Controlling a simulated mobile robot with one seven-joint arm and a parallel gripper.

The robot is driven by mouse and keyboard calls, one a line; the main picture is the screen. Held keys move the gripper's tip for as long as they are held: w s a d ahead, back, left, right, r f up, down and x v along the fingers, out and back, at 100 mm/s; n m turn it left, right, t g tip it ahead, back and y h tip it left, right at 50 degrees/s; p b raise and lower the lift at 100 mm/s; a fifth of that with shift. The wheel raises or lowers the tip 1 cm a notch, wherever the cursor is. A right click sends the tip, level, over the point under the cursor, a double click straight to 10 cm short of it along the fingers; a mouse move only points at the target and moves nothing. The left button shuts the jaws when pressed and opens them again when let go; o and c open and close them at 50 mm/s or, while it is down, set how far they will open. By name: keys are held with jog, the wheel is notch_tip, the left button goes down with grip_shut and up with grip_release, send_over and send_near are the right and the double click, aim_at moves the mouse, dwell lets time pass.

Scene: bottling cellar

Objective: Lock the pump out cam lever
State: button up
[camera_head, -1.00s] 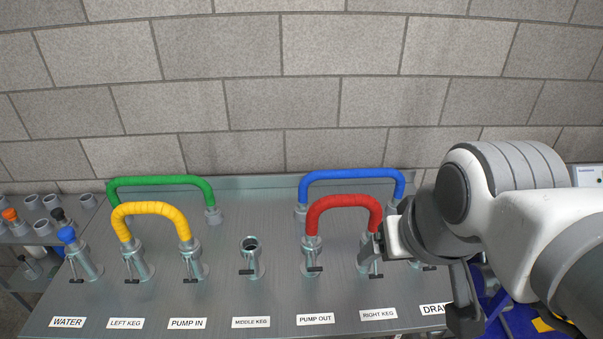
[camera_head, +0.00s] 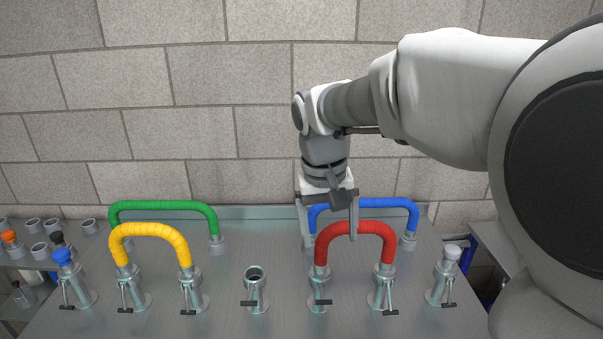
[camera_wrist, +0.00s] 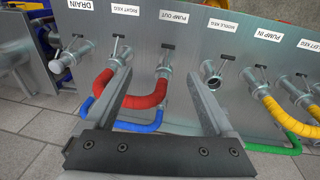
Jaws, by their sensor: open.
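The pump out port (camera_head: 318,285) carries the left end of the red hose (camera_head: 333,240). Its cam lever (camera_head: 320,302) has a black handle lying crosswise, like the middle keg lever (camera_head: 249,303); the levers on the hosed and capped ports hang down. In the wrist view the PUMP OUT label (camera_wrist: 174,17) sits by this port, with its lever (camera_wrist: 167,46) in sight. My gripper (camera_head: 329,238) is open and empty, pointing down over the red hose near its left bend. In the wrist view the hose lies between and beyond its fingers (camera_wrist: 158,76).
The blue hose (camera_head: 375,203) arches behind the red one. Right keg's lever (camera_head: 388,312) hangs close on the right. The middle keg port (camera_head: 255,275) is open and bare. Yellow (camera_head: 150,229) and green (camera_head: 165,205) hoses stand left. The drain port has a white cap (camera_head: 450,252).

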jog(key=g+h+b, duration=0.1)
send_near(324, 299)
jog(key=f, duration=0.2)
jog(key=d+f+b, duration=0.1)
jog(key=f, duration=0.2)
jog(key=f+b, duration=0.1)
jog(key=f, duration=0.2)
jog(key=shift+d+f, duration=0.25)
jog(key=shift+d, duration=0.05)
grip_shut()
